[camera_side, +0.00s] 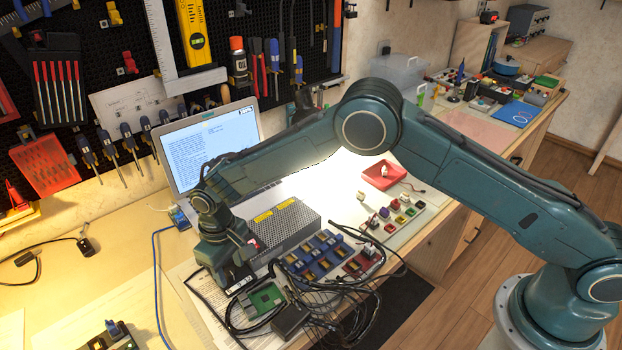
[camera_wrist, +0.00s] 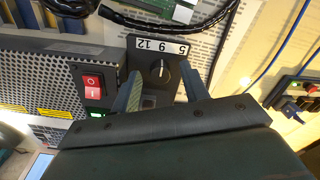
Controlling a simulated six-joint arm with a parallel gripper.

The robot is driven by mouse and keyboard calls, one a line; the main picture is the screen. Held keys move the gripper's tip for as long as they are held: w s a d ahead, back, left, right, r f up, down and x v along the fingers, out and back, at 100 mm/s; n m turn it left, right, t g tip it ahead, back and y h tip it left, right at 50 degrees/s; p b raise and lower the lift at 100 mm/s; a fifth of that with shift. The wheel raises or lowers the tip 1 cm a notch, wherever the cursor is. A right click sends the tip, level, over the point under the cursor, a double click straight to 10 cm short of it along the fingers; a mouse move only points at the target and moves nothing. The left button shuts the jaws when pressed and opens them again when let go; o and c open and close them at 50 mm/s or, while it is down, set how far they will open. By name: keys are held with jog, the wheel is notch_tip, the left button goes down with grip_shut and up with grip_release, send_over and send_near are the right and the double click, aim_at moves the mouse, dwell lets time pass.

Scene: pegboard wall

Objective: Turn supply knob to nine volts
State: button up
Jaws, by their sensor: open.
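The supply knob (camera_wrist: 160,71) is small, round and black with a pale pointer line, on a dark panel in the wrist view. A white label (camera_wrist: 161,46) with 5, 9 and 12 lies just above it. The pointer runs roughly up toward the label; its exact setting is hard to tell. My gripper (camera_wrist: 160,68) is open, with one finger on each side of the knob; I cannot tell whether they touch it. In the side view my gripper (camera_side: 237,284) points down at the near end of the grey perforated supply (camera_side: 288,222), and it hides the knob.
A red rocker switch (camera_wrist: 92,83) and a green-lit indicator (camera_wrist: 96,114) sit left of the knob. Black cables (camera_side: 345,290) and a green circuit board (camera_side: 266,297) lie close to my gripper. A laptop (camera_side: 212,145) stands behind the supply.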

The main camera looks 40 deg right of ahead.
aim_at(230, 271)
notch_tip(230, 271, up, 14)
jog(key=f, duration=0.1)
jog(key=s+d+r, duration=0.2)
jog(key=d+r, duration=0.4)
jog(key=r, duration=0.1)
jog(key=s+d+r+m+t, duration=0.1)
jog(key=s+d+r, duration=0.2)
jog(key=d+r, duration=0.4)
jog(key=shift+s+r+t+y, duration=0.25)
jog(key=shift+r+t+y, duration=0.05)
jog(key=shift+r, duration=0.5)
jog(key=shift+s+d+r, duration=0.1)
jog(key=s+d+r+m+t, duration=0.2)
jog(key=s+d+r, duration=0.4)
jog(key=s+d, duration=0.55)
jog(key=s+d+f+t, duration=0.1)
jog(key=s+d, duration=0.1)
jog(key=s, duration=0.5)
jog(key=s+d+f+m+t, duration=0.1)
jog(key=s+d+f, duration=0.1)
jog(key=s, duration=0.6)
jog(key=shift+s+d, duration=0.3)
jog(key=shift+d, duration=0.35)
